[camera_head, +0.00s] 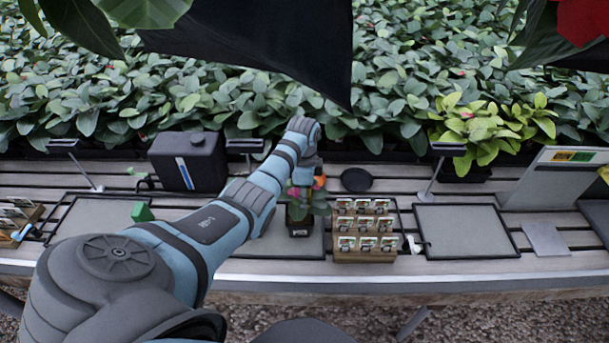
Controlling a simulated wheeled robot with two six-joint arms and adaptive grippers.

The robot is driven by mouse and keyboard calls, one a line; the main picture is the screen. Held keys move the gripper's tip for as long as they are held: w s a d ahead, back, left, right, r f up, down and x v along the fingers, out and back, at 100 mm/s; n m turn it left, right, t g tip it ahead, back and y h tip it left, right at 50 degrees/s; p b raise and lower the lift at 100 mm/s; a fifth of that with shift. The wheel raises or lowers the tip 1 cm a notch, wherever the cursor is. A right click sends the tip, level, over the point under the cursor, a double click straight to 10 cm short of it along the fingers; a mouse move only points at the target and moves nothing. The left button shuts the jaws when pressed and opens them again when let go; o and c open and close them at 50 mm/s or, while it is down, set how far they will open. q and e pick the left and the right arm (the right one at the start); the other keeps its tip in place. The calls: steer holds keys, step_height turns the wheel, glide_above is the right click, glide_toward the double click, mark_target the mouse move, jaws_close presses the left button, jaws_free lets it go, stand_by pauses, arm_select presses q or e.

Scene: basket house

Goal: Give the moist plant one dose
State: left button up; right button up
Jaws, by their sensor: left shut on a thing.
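My left arm reaches in from the lower left, and its gripper (304,178) points down at a small potted plant (320,203). The plant has green leaves, a few red and orange patches and a dark pot with a pale label. The gripper is shut among the plant's upper leaves, and the plant appears to be what it grips. The fingertips are mostly hidden. Whether the pot touches the grey mat (290,250) is unclear. I cannot tell from this view whether its soil is moist. My right gripper is not in view.
A wooden rack (364,255) of small labelled packs stands right of the pot. An empty grey tray (465,232) lies farther right. A black canister (190,162), a green block (142,212) and a black disc (356,179) are on the slatted bench. Dense plants fill the back.

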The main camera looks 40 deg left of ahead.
arm_select(q)
step_height(320, 180, up, 7)
steer(key=p, duration=0.7)
steer(key=shift+f, duration=0.1)
